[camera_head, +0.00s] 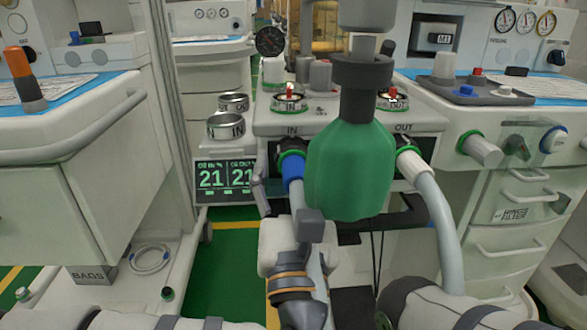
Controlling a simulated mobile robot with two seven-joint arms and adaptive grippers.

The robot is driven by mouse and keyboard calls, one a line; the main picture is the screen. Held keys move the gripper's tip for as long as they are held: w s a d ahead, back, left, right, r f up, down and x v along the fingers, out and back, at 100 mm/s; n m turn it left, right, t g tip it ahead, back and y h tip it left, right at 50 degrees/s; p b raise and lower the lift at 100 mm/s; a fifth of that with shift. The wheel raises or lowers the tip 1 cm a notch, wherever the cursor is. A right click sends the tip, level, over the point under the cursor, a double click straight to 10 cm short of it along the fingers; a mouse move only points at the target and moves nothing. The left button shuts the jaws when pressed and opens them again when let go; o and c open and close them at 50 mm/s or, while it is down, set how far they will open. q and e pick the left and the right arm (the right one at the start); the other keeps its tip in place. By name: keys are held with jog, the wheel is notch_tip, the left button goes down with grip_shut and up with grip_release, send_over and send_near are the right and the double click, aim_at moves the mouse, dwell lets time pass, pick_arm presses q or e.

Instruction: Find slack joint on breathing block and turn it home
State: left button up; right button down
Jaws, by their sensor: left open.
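The breathing block (345,123) stands in the middle, with IN and OUT ports on its front. A blue hose connector (292,166) sits at the IN port, with a green ring and a dark collar above it. A white connector (411,168) sits at the OUT port below a green ring, and a grey hose (440,225) hangs from it. I cannot tell which joint is slack. My left gripper (286,205) is open, just below the blue connector, around or in front of its hose. My right arm shows at the lower right, its gripper out of view.
A green bag (348,170) hangs before the block and hides its middle. A monitor (224,180) reading 21 stands left of the block. Carts with drawers flank both sides. A coiled tube (149,258) lies at the lower left. Green floor shows between the carts.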

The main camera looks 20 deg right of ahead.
pick_arm(q)
jog(key=c, duration=1.1)
jog(key=shift+c, duration=0.2)
